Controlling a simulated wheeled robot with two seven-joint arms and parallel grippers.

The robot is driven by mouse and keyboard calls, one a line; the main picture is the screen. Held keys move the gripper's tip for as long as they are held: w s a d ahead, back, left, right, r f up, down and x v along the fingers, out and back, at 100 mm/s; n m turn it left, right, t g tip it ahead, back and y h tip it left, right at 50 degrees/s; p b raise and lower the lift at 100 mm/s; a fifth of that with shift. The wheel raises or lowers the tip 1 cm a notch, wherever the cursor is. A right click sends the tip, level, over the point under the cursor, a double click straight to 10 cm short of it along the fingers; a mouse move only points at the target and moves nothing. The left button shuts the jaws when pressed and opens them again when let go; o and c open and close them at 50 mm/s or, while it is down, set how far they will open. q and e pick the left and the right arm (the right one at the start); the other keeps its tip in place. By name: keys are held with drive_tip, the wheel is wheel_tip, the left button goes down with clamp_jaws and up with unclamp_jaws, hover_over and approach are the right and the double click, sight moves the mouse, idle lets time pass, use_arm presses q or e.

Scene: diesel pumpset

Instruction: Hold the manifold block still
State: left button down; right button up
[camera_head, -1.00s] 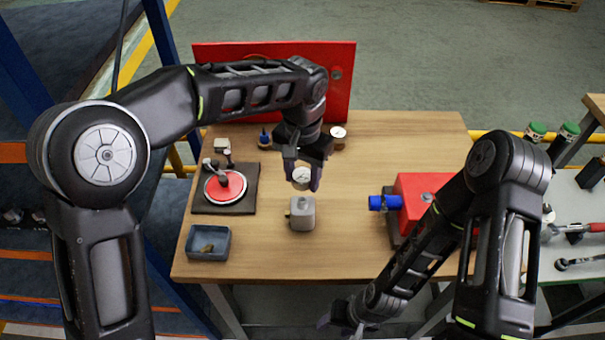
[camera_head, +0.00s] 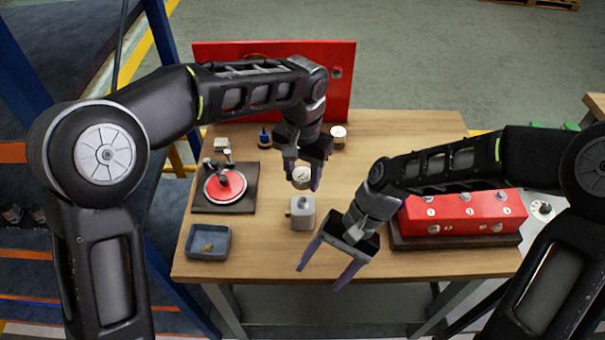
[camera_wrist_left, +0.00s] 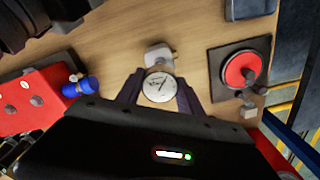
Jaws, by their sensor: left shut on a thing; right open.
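The grey manifold block (camera_head: 302,215), a small block with a stub on top, stands on the wooden table; it also shows in the left wrist view (camera_wrist_left: 160,55). My left gripper (camera_head: 303,181) is shut on a round white-faced gauge (camera_wrist_left: 159,87), over the top of the block. I cannot tell whether the gauge touches the stub. My right gripper (camera_head: 320,278) is open and empty at the front edge of the table, just right of and nearer than the block. Its fingers point toward the front, apart from the block.
A red block with numbered ports (camera_head: 463,213) sits right, partly behind my right arm. Its blue fitting (camera_wrist_left: 82,87) shows in the wrist view. At left are a dark plate with a red disc (camera_head: 225,187) and a blue-grey tray (camera_head: 190,246). Another gauge (camera_head: 338,132) stands behind.

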drive_tip(key=w+d+r+m+t+y, duration=0.1)
drive_tip(key=w+d+r+m+t, duration=0.35)
drive_tip(key=w, duration=0.45)
drive_tip(key=w+d+r+m+t, duration=0.1)
drive_tip(key=w+d+r+t, duration=0.2)
drive_tip(key=w+d+r, duration=0.4)
drive_tip(key=w+d+r+m+t+y, duration=0.1)
drive_tip(key=w+d+r+m+t, duration=0.35)
drive_tip(key=w, duration=0.55)
drive_tip(key=s+a+f+m+g+y, duration=0.1)
drive_tip(key=s+a+f+m, duration=0.1)
drive_tip(key=f, duration=0.3)
drive_tip(key=s+a+f+m+g+y, duration=0.1)
drive_tip(key=s+a+f+m, duration=0.2)
drive_tip(key=s+a+f, duration=0.2)
drive_tip(key=s+a+f+m+g+y, duration=0.2)
drive_tip(key=s+a+f, duration=0.1)
drive_tip(key=a+f, duration=0.1)
drive_tip(key=shift+s+f+m, duration=0.3)
drive_tip(key=shift+f, duration=0.45)
drive_tip(key=shift+s+a+f, duration=0.25)
drive_tip(key=shift+s, duration=0.15)
drive_tip(key=shift+a, duration=0.1)
